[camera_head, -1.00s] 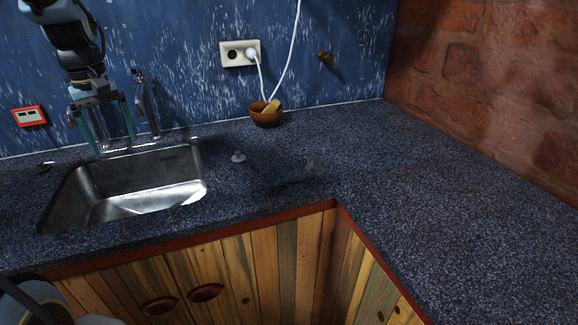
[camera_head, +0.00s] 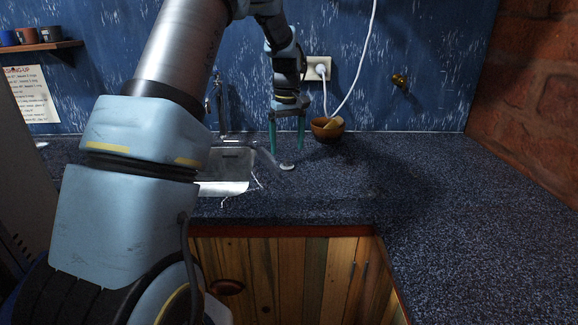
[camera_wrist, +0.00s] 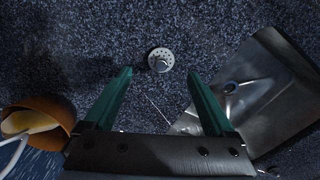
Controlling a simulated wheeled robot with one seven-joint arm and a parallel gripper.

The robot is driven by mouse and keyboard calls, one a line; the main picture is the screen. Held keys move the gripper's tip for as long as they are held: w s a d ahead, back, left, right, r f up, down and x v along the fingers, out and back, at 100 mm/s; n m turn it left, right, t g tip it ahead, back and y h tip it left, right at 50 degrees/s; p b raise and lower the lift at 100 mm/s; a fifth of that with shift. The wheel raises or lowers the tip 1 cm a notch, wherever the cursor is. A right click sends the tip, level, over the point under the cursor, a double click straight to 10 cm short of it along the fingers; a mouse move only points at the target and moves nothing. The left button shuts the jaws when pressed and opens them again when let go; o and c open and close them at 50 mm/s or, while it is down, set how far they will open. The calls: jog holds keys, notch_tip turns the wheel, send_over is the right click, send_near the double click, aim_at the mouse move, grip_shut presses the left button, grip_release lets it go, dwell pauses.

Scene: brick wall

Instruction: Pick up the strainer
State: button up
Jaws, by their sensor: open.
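The strainer (camera_wrist: 161,60) is a small round metal disc with holes and a central knob. It lies on the dark speckled counter, and in the head view it is the pale disc (camera_head: 287,167) right of the sink. My gripper (camera_wrist: 162,88) has its two green fingers spread apart, with nothing between them. In the wrist view the strainer shows just beyond the fingertips, between their lines. In the head view my gripper (camera_head: 287,150) points down above the counter close to the strainer. I cannot tell the exact height gap.
The metal sink (camera_wrist: 262,88) is beside the strainer, partly hidden by my arm in the head view. A brown bowl (camera_head: 327,131) with something yellow inside stands by the wall, under a white cable (camera_head: 357,75). The counter (camera_head: 440,190) to the right is clear.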

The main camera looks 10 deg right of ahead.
aim_at(287, 159)
jog(key=shift+a+f+p, duration=0.1)
jog(key=shift+f+p, duration=0.75)
jog(key=shift+f, duration=1.85)
grip_shut()
